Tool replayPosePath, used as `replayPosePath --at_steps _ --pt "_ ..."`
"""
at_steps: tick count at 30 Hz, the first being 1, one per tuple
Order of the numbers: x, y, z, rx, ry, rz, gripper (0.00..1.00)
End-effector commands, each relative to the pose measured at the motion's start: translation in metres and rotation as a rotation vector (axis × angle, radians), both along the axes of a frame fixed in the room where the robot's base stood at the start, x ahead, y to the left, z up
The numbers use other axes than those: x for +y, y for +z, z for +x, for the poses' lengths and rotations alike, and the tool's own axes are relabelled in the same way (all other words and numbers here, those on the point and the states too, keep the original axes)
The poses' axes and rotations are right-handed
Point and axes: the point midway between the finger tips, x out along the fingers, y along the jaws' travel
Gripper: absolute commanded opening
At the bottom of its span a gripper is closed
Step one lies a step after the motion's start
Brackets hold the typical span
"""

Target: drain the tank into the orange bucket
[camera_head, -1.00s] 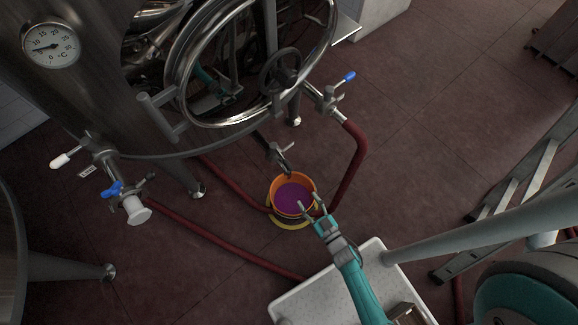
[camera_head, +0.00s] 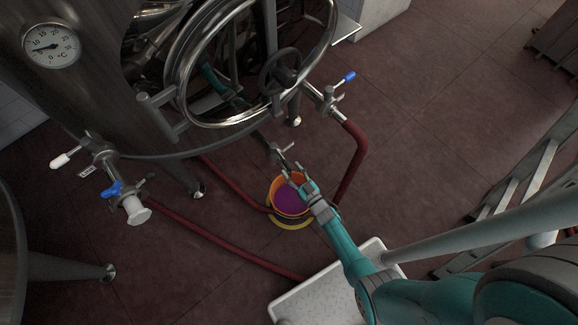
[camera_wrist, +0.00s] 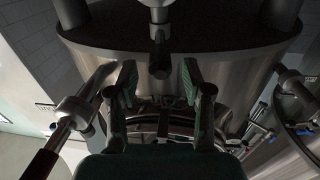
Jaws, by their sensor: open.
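The steel tank (camera_head: 95,100) fills the upper left, with a round open-looking door rim (camera_head: 172,75) at its front. A small drain valve (camera_head: 277,153) sits low under the tank front, above the orange bucket (camera_head: 275,188). The bucket stands on the floor with purple liquid (camera_head: 290,200) in it. My gripper (camera_head: 293,172) is open over the bucket's far rim, close to the drain valve. In the wrist view my gripper (camera_wrist: 159,78) has its fingers apart, with a valve part (camera_wrist: 160,55) just beyond and between them. I cannot tell whether they touch.
Red hoses (camera_head: 352,165) run along the floor on both sides of the bucket. A blue-handled valve (camera_head: 331,98) is at right, and another (camera_head: 118,190) at left. A white-topped stand (camera_head: 318,300) is below my arm. A metal ladder (camera_head: 510,195) lies at right.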

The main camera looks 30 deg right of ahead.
Motion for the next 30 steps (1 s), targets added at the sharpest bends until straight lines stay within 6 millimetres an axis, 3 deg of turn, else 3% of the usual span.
replayPosePath --at_steps 6,17,24,30 --pt "0.002 0.0 0.021 0.0 0.001 0.0 0.5" --pt "0.002 0.0 0.025 0.0 0.0 0.0 0.5" --pt "0.002 0.0 0.025 0.0 0.0 0.0 0.0" --pt "0.002 0.0 0.025 0.0 0.0 0.0 0.0"
